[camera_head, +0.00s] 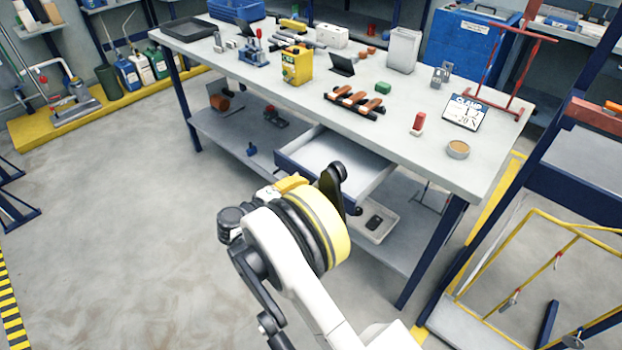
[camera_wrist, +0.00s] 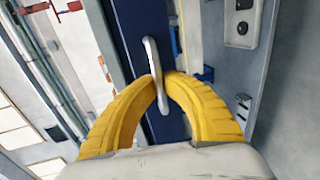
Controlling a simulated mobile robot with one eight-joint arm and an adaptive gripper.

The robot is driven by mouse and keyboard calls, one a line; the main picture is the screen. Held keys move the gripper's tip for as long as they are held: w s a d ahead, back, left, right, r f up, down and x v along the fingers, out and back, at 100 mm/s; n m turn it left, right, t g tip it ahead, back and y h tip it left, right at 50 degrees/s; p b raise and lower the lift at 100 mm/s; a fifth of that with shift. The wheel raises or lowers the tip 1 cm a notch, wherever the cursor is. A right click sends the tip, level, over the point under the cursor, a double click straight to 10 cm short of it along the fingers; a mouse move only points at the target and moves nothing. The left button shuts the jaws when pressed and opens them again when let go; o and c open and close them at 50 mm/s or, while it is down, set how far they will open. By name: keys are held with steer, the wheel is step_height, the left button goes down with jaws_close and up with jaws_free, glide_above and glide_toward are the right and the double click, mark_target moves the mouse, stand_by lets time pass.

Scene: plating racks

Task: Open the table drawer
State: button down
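The table drawer (camera_head: 325,152) hangs pulled out from under the grey worktop of the table (camera_head: 435,165), and its pale, empty inside shows in the head view. In the wrist view its dark blue front (camera_wrist: 132,30) fills the middle, with a light metal bar handle (camera_wrist: 150,52) on it. My gripper (camera_wrist: 162,80) has its two yellow fingers closed together around the handle, with the bar between the tips.
A tray (camera_head: 378,222) lies on the lower shelf below the drawer. A yellow-framed rack (camera_head: 540,260) stands at the right.

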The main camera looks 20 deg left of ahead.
steer(key=c, duration=1.5)
jaws_free()
steer(key=shift+s, duration=0.1)
steer(key=v, duration=1.2)
steer(key=shift+r, duration=0.1)
